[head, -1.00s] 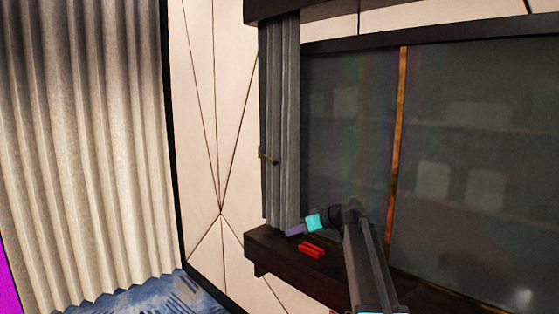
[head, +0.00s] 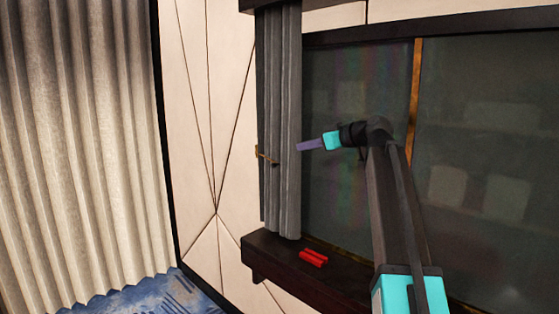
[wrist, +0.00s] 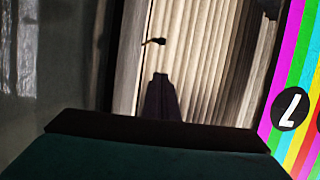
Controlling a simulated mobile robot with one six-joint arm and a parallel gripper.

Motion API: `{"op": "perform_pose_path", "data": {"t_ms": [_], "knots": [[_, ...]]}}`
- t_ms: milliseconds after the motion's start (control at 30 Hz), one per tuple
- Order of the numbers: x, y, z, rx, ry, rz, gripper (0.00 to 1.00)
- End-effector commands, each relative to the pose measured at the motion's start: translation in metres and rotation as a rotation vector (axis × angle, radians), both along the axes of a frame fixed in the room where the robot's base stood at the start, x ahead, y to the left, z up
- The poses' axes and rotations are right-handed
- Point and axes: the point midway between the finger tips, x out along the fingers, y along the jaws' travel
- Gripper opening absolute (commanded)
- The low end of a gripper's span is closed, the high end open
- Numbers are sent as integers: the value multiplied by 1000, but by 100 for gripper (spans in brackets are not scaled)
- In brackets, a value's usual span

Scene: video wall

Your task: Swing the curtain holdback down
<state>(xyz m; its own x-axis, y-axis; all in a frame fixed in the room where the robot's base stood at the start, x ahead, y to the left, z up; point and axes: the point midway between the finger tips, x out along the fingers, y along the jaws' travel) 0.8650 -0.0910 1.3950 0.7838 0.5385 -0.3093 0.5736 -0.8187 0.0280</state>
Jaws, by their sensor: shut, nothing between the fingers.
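The curtain holdback (head: 267,157) is a thin brass-coloured bar on the left part of the narrow grey curtain (head: 289,100), around its mid-height. It runs nearly level in the head view, sloping slightly down to the right. My gripper (head: 299,147) is shut and empty. Its purple fingers point left at the curtain's right edge, slightly above the holdback's level and to the right of it. Whether the fingertips touch the cloth I cannot tell. In the wrist view the shut fingers (wrist: 160,92) show dark, with a small dark piece (wrist: 154,41) beyond them, possibly the holdback.
A dark ledge (head: 270,249) runs below the curtain, with red objects (head: 313,259) on it. A dark glass panel (head: 345,200) lies behind my arm. A large beige curtain (head: 80,150) hangs at the left. A colour-striped panel (wrist: 300,60) shows in the wrist view.

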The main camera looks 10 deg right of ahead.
Motion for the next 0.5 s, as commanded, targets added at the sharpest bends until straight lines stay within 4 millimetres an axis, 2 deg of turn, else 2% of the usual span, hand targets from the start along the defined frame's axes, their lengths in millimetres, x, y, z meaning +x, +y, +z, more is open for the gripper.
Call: {"op": "perform_pose_path", "data": {"t_ms": [267, 500], "knots": [[3, 2, -1, 0, 1, 1, 0], [17, 13, -6, 0, 2, 3, 0]]}}
